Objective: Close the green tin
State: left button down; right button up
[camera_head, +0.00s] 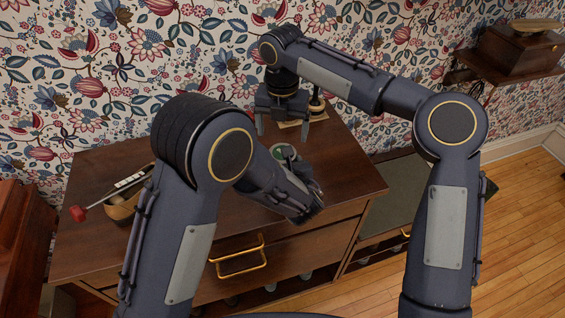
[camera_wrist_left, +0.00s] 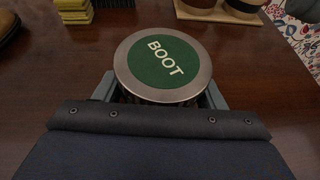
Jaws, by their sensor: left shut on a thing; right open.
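The green tin (camera_head: 284,151) stands on the dark wooden cabinet top. In the left wrist view its round lid (camera_wrist_left: 163,62) has a silver rim and a green centre marked BOOT. A dark body shows in a narrow strip under the lid; I cannot tell whether the lid is fully seated. My left gripper (camera_head: 298,170) is shut on the tin, with one finger on each side, also visible in the left wrist view (camera_wrist_left: 161,94). My right gripper (camera_head: 283,127) is open and points down behind the tin, apart from it.
The wallpapered wall closes off the back.

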jog(key=shift+r+n, duration=0.75)
jog(key=shift+n, duration=0.05)
jog(key=shift+f, duration=0.15)
jog(key=shift+f, duration=3.9)
jog(key=shift+c, duration=0.5)
jog(key=c, duration=0.9)
jog(key=o, duration=1.1)
jog(key=shift+c, duration=0.2)
jog(key=shift+r, duration=0.2)
jog(key=shift+r, duration=2.1)
